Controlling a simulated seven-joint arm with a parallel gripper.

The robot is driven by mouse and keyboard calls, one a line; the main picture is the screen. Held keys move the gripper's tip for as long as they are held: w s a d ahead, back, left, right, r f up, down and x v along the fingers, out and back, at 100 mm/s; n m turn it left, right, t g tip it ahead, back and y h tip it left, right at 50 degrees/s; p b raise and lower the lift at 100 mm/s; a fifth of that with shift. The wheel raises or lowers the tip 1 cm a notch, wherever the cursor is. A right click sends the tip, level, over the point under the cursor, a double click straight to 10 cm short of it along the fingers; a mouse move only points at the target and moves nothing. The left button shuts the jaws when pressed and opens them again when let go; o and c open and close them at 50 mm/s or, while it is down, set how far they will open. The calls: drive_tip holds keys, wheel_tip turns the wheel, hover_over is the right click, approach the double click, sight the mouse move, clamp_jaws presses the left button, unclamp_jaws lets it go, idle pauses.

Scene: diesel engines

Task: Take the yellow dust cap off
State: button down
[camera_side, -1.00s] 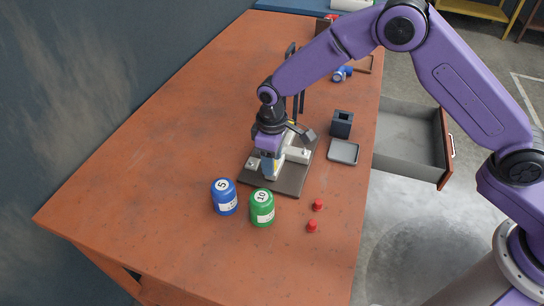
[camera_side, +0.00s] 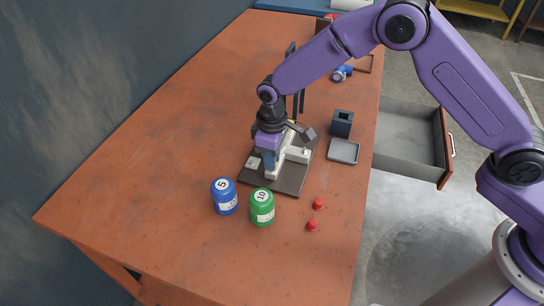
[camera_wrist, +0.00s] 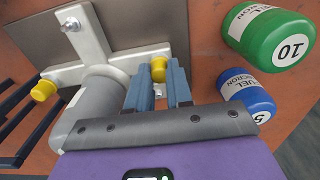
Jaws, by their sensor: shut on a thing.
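My gripper (camera_wrist: 160,80) is shut on a yellow dust cap (camera_wrist: 158,68), which shows between the two blue-grey fingertips in the wrist view. The cap appears right beside the end of a pale pipe arm (camera_wrist: 135,62) of the filter unit; I cannot tell whether they touch. A second yellow cap (camera_wrist: 43,90) sits at the other end of the pale fitting, by the grey cylinder (camera_wrist: 88,108). In the side view my gripper (camera_side: 270,161) points down over the unit on its dark base plate (camera_side: 285,184), and hides the held cap.
A blue canister (camera_side: 224,197) and a green canister (camera_side: 262,208) stand close in front of the plate. Two red caps (camera_side: 318,204) lie to their right. A dark block (camera_side: 341,123) and a grey tray (camera_side: 343,151) are right of the unit. The table's left side is clear.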

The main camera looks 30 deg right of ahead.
drive_tip(key=shift+r, duration=2.95)
